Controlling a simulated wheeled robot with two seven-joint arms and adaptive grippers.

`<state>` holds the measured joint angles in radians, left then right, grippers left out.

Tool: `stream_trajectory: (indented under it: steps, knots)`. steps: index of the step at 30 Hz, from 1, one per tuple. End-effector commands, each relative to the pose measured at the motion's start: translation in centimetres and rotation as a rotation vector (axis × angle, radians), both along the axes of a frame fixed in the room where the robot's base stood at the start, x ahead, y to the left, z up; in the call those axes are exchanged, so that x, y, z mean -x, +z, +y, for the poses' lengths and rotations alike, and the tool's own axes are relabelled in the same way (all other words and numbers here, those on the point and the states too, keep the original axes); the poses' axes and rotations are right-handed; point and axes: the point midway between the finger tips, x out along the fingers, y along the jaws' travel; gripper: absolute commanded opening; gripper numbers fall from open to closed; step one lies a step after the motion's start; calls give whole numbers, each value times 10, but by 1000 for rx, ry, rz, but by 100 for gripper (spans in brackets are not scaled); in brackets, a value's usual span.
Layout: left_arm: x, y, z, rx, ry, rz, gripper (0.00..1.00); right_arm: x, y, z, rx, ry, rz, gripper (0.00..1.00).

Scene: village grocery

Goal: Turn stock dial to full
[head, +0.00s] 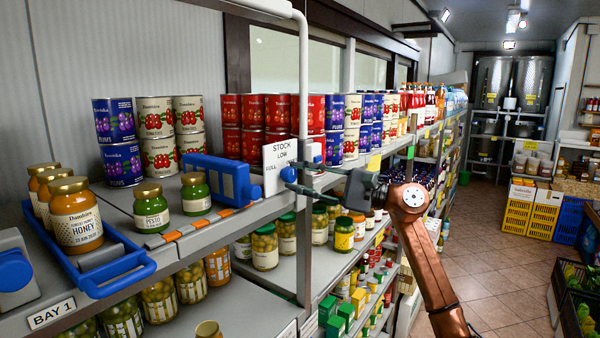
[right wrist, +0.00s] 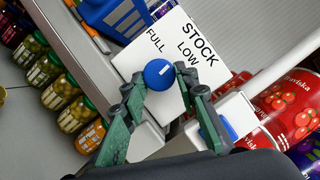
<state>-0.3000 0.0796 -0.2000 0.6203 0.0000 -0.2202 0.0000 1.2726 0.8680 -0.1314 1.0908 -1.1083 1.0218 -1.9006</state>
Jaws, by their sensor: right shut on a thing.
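The stock dial is a round blue knob (head: 288,174) on a white sign plate (head: 279,154) marked STOCK, LOW and FULL, at the shelf's front edge beside a post. In the right wrist view the dial (right wrist: 158,73) shows a short white mark on its face, right of centre; I cannot tell exactly which word it points to. My right gripper (head: 294,180) reaches in from the right. In the right wrist view its green fingers (right wrist: 161,80) sit on either side of the dial, shut on it. My left gripper is not in view.
A blue pusher box (head: 222,180) and green pesto jars (head: 151,207) stand left of the sign. A blue tray (head: 90,275) holds honey jars. Tins line the upper shelf behind; olive jars (head: 265,248) stand below. A white pipe (head: 303,80) rises near the dial. The aisle at right is clear.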

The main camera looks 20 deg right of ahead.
Motion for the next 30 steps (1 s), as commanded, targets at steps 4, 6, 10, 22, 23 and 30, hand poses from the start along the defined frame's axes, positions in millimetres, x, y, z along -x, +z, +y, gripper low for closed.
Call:
stream_trajectory:
  steps: [4,6,10,22,23,30]
  knots:
    - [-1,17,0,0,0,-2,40,0,7,-2,111,-4,-87,4]
    - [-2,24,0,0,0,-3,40,0,8,-2,163,-3,-129,4]
    - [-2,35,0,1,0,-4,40,-1,9,-2,261,-3,-205,4]
    - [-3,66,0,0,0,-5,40,0,12,-1,545,-3,-425,4]
    - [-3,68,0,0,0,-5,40,0,12,-1,564,-3,-440,4]
    - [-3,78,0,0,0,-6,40,0,12,0,677,-3,-529,4]
